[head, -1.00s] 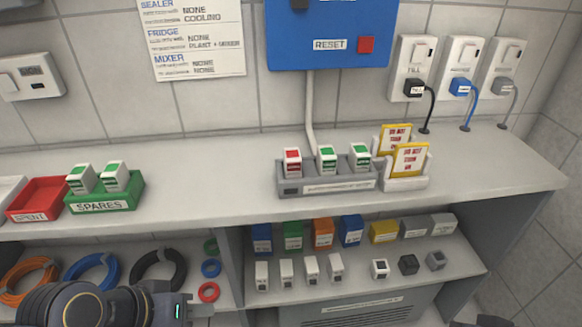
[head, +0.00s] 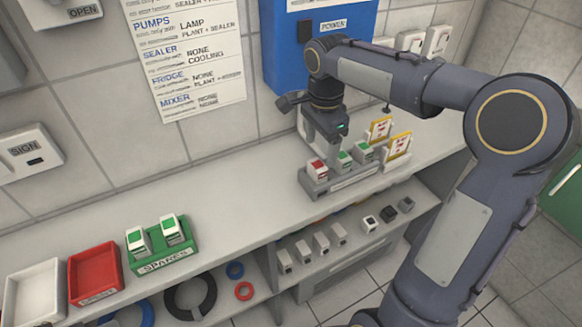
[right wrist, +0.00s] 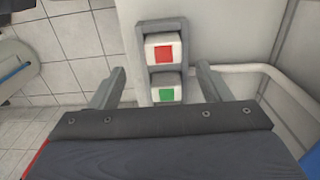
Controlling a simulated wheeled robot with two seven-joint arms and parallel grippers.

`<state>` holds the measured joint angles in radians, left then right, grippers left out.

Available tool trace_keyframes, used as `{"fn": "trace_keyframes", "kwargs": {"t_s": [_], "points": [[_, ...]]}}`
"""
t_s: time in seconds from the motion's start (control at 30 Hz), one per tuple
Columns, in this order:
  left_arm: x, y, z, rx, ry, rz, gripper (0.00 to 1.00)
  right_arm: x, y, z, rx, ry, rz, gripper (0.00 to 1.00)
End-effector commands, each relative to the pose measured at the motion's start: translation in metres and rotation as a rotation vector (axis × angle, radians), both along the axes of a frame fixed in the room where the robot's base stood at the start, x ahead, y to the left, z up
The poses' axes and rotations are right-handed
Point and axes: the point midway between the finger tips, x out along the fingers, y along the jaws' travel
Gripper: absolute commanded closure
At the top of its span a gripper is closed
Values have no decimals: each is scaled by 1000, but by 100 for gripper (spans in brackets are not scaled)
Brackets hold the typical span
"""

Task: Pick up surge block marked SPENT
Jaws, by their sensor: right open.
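The grey rack (head: 345,177) on the counter holds a red-marked white block (head: 317,170) at its left end and two green-marked blocks (head: 344,162) beside it. The lettering on the red-marked block is too small to read. My right gripper (head: 331,146) points down just above the rack, close to the red-marked block. In the right wrist view my right gripper (right wrist: 160,70) is open, with the red-marked block (right wrist: 165,52) and a green-marked block (right wrist: 166,92) between the fingers' lines, not clasped. My left gripper is not in view.
A red tray labelled SPENT (head: 117,284), a white tray (head: 35,312) and a green SPARES holder (head: 190,248) with two green-marked blocks stand at the left. Yellow-framed cards (head: 397,145) stand right of the rack. The counter between SPARES and the rack is clear.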

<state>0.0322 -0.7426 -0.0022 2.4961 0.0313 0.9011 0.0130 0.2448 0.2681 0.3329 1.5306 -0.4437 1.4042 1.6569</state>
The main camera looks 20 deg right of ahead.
Motion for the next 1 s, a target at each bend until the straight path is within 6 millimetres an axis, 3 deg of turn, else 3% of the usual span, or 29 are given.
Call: {"fn": "trace_keyframes", "kwargs": {"t_s": [0.5, 0.83, 1.0], "points": [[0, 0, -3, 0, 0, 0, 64, 5, 2, -68, 2, 2, 0, 29], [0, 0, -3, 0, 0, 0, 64, 6, 2, -74, 2, -2, 0, 29], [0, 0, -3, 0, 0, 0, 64, 5, 2, -74, 2, -2, 0, 51]]}}
